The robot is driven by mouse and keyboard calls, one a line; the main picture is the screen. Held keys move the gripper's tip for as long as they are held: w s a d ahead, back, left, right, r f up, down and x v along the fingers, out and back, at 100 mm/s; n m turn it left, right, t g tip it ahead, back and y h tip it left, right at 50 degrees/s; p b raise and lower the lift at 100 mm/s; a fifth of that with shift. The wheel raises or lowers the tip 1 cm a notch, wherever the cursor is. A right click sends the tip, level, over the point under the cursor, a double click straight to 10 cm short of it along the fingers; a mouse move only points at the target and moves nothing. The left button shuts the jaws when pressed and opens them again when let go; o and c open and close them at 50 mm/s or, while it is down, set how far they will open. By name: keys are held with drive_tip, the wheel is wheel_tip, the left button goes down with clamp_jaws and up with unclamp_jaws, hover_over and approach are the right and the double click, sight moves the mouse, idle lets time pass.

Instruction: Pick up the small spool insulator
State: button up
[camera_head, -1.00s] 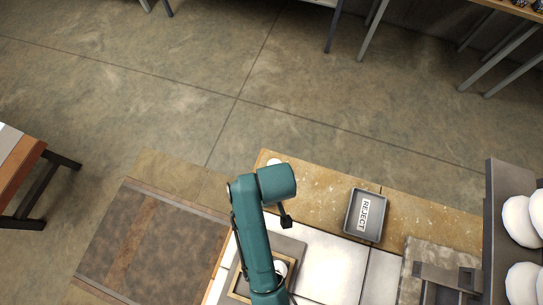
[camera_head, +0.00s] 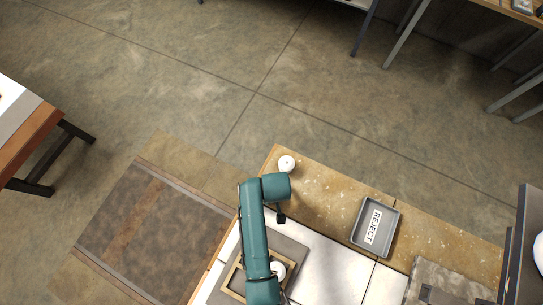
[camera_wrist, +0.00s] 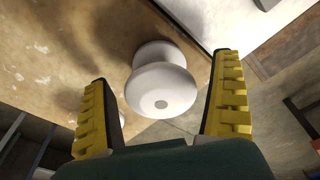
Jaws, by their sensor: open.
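A small white spool insulator (camera_head: 287,163) stands at the far left corner of the speckled tan bench top (camera_head: 330,197). In the wrist view the spool (camera_wrist: 161,88) is large, with a narrow waist and a dark spot in the middle of its near end. My gripper (camera_wrist: 164,68) is open, with one yellow padded finger on each side of the spool in the picture. I see gaps on both sides and no contact. How far the spool sits between the fingers in depth, I cannot tell.
A grey tray labelled REJECT (camera_head: 387,242) stands right of the spool on the tan strip. A wooden frame (camera_head: 236,283) with another white piece (camera_head: 277,268) lies partly under my arm. White panels (camera_head: 335,268) cover the nearer bench. A rack with white pieces is at the right edge.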

drive_tip(key=shift+r, duration=0.1)
drive_tip(key=c, duration=1.6)
drive_tip(key=shift+c, duration=0.2)
